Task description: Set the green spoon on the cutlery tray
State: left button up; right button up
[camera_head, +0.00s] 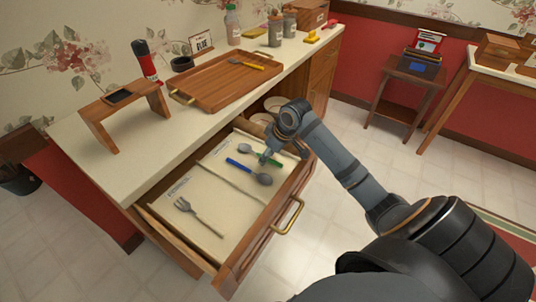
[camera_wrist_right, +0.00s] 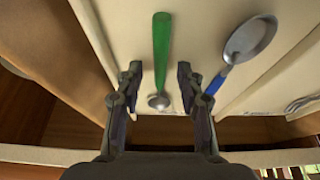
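The green spoon (camera_head: 277,161) lies in the open drawer, its handle partly behind my right gripper (camera_head: 268,157). In the wrist view the green spoon (camera_wrist_right: 161,45) lies between the fingers of my right gripper (camera_wrist_right: 159,88), its metal bowl nearest the palm. The gripper is open, apart from the spoon on both sides. A wooden tray (camera_head: 210,94) with brass handles sits on the counter and holds a yellow-handled utensil (camera_head: 256,65). My left gripper is not in view.
A blue spoon (camera_head: 239,164) lies close beside the green one. A small wooden stand (camera_head: 98,112), a red-and-black bottle (camera_head: 146,62) and several jars stand on the counter. The near counter end is clear.

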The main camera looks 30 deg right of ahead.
jog(key=p+v, duration=0.2)
jog(key=v, duration=1)
jog(key=shift+s+r, duration=0.1)
jog(key=shift+d, duration=0.1)
